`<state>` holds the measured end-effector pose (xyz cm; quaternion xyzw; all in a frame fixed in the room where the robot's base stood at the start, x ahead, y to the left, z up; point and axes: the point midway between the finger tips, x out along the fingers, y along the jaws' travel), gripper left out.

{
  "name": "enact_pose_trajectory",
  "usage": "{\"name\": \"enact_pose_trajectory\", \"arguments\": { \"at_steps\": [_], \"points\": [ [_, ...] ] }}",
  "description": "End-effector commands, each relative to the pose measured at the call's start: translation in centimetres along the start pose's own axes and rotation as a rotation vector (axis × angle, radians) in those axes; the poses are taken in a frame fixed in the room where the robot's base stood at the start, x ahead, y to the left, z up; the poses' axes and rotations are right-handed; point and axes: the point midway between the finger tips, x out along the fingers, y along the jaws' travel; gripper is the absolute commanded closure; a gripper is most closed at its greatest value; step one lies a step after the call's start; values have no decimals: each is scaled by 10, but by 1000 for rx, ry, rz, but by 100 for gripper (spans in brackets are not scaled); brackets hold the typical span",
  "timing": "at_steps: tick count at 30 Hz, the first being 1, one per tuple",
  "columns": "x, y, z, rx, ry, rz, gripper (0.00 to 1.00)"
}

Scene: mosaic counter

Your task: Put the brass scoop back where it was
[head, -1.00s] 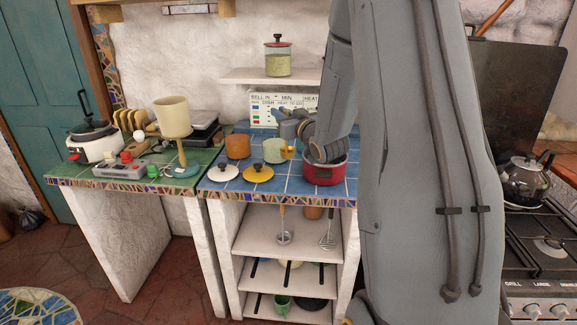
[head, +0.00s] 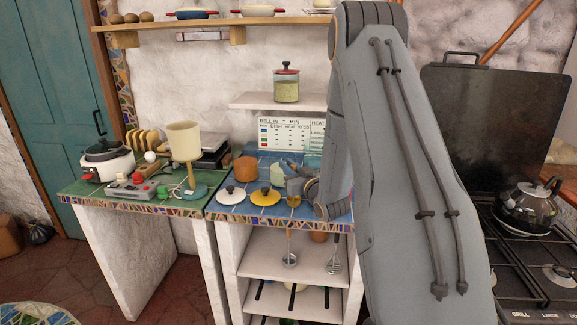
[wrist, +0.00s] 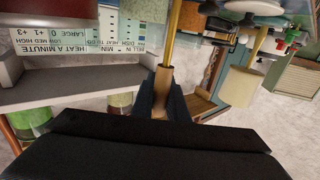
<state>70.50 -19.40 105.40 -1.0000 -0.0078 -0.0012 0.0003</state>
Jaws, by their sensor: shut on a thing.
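My gripper (wrist: 166,102) is shut on the tan grip of the brass scoop (wrist: 172,38) in the wrist view. The scoop's thin brass shaft runs away from the jaws to the top edge, and its far end is out of that frame. In the head view my gripper (head: 292,180) is over the blue-tiled counter, partly hidden by my own arm. A small brass-coloured part of the scoop (head: 293,200) shows just below it, near the counter's front edge.
On the blue-tiled counter (head: 238,208) are a white lid (head: 231,195), a yellow lid (head: 265,197) and an orange pot (head: 245,169). A masher (head: 289,256) and a slotted turner (head: 334,263) hang below its front edge. A glass jar (head: 286,86) stands on the shelf above.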

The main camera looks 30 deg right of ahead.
Motion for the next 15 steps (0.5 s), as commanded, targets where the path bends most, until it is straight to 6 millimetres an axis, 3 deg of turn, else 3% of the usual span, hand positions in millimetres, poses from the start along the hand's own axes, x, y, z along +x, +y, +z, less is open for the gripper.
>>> {"name": "enact_pose_trajectory", "arguments": {
  "at_steps": [9,10,12,15],
  "points": [
    [0,0,4,0,0,0,100],
    [0,0,3,0,0,0,83],
    [0,0,3,0,0,0,71],
    [0,0,3,0,0,0,68]
  ]
}}
